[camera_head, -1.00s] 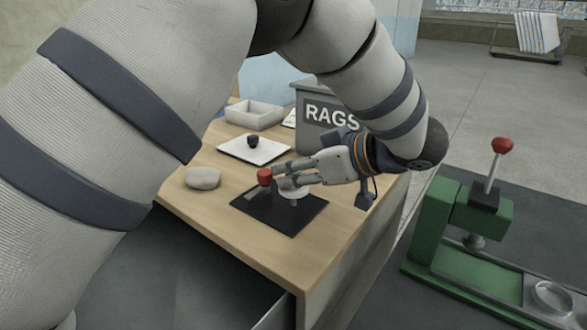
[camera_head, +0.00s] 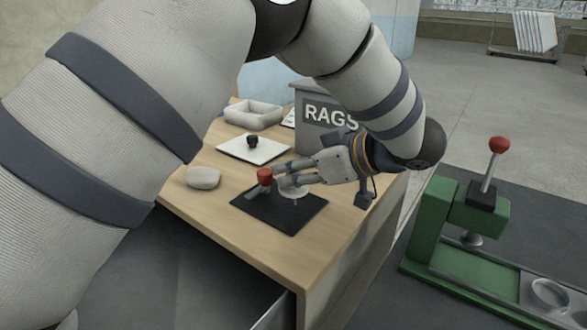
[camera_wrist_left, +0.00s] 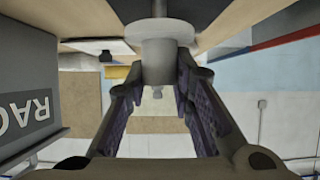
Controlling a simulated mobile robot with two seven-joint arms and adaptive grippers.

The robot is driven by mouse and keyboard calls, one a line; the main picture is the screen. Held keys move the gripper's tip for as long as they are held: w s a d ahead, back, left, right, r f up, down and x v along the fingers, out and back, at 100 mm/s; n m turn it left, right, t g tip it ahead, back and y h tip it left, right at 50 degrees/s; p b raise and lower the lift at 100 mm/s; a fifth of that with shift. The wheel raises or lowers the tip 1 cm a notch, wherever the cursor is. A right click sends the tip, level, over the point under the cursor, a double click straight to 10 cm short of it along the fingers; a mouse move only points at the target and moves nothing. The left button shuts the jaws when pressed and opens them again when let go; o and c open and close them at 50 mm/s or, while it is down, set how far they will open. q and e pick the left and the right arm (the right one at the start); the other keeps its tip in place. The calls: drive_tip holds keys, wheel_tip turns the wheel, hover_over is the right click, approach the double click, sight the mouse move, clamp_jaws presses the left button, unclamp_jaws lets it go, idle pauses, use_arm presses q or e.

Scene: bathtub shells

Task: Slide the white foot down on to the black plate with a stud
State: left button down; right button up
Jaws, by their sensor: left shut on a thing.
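The white foot (camera_head: 293,190) is a pale round piece with a wide rim, held over the black plate (camera_head: 290,219). In the left wrist view the foot (camera_wrist_left: 158,60) shows as a short cylinder with a wide flange, between my fingers. My left gripper (camera_head: 287,177) is shut on it, coming in from the right. The stud is hidden, and I cannot tell whether the foot touches the plate. A red-capped piece (camera_head: 264,174) stands at the plate's left side, beside the fingertips. My right gripper is not in view.
A pale rounded block (camera_head: 203,178) lies left of the plate. A white plate with a black knob (camera_head: 253,140), an open tray (camera_head: 252,114) and a grey RAGS box (camera_head: 315,130) stand behind. A green press (camera_head: 430,225) with a red-knobbed lever is at right.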

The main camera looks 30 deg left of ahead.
use_arm(q)
drive_tip(key=shift+f, duration=1.55)
idle(0.5)
drive_tip(key=c, duration=0.8)
unclamp_jaws()
drive_tip(key=shift+r, duration=3.5)
